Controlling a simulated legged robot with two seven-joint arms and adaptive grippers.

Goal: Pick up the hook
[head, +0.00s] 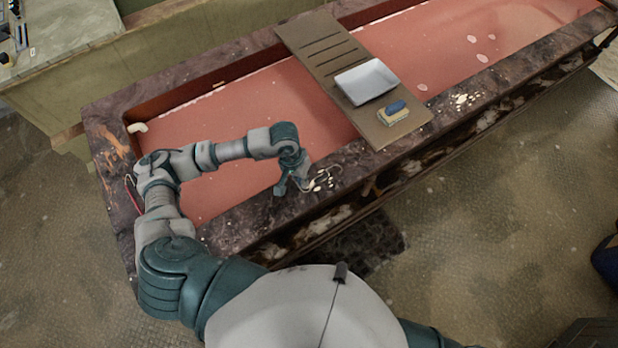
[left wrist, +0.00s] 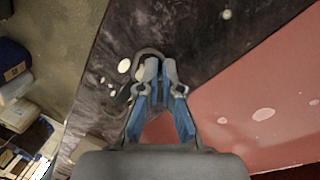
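A pale, thin, curved piece that looks like the hook (head: 323,179) lies on the dark stone rim of the long basin, at the front edge. In the left wrist view its grey arc (left wrist: 148,51) shows just beyond my fingertips. My left gripper (head: 293,189) is low over the rim, right beside it. In the left wrist view the two fingertips (left wrist: 161,70) are close together with a narrow gap. The fingers hide part of the hook, so I cannot tell whether they grip it. My right gripper is not in view.
The basin (head: 225,140) has a reddish floor. A brown board (head: 330,62) spans it, carrying a white tray (head: 366,82), a sponge-like block (head: 394,117) and a blue item (head: 396,107). A cream curved piece (head: 138,127) sits at the basin's left corner. Pale spots mark the rim.

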